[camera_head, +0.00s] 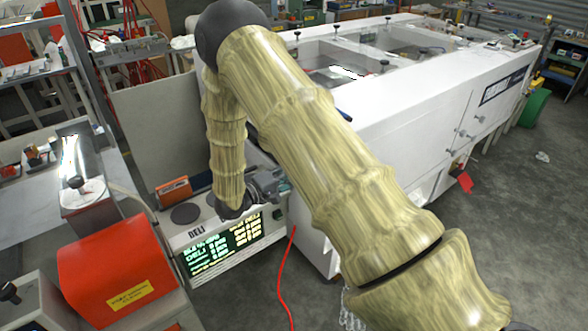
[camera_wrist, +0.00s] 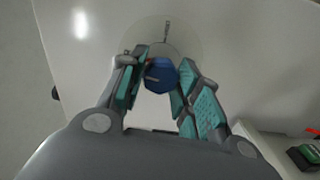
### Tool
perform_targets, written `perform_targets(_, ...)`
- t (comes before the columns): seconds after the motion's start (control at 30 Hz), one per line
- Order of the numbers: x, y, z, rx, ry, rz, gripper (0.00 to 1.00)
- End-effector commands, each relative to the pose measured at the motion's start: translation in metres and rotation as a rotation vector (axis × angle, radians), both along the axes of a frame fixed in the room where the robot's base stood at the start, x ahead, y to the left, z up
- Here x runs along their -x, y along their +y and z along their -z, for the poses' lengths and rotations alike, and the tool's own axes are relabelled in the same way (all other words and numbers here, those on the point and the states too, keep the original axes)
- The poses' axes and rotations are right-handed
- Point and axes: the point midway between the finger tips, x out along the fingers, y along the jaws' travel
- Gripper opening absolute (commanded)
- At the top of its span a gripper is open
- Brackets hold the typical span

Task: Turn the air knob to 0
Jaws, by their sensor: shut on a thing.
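A blue faceted knob (camera_wrist: 160,74), which I take to be the air knob, sits on a pale panel in the wrist view. A round light dial plate (camera_wrist: 188,42) lies behind it, with a dark mark above the knob. A small reddish mark shows at the knob's left side; I cannot read its setting. My gripper (camera_wrist: 159,72) has its teal-padded fingers on both sides of the knob, shut on it. In the head view my gripper (camera_head: 268,187) is at the white machine's end, and the knob is hidden there.
A lit display panel (camera_head: 222,246) is below my gripper. The long white machine (camera_head: 400,120) extends to the right. An orange-red box (camera_head: 115,265) stands at the left. A red hose (camera_head: 284,285) hangs in front. A green and black switch (camera_wrist: 306,155) is at the wrist view's lower right.

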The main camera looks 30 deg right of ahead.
Motion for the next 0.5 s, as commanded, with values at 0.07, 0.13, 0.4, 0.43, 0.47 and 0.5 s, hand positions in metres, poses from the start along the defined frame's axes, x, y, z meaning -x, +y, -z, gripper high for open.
perform_targets(0.07,-0.0002,0.0006,-0.0008,0.002,0.037,-0.001,0.09)
perform_targets(0.13,-0.0002,0.0007,-0.0005,0.004,0.065,-0.001,0.09)
perform_targets(0.4,-0.0002,0.0008,0.0004,0.009,0.12,-0.001,0.09)
perform_targets(0.43,-0.0002,0.0007,0.0005,0.009,0.122,-0.001,0.09)
perform_targets(0.47,-0.0002,0.0008,0.0006,0.009,0.124,-0.001,0.09)
perform_targets(0.5,-0.0002,0.0007,0.0007,0.009,0.125,-0.001,0.09)
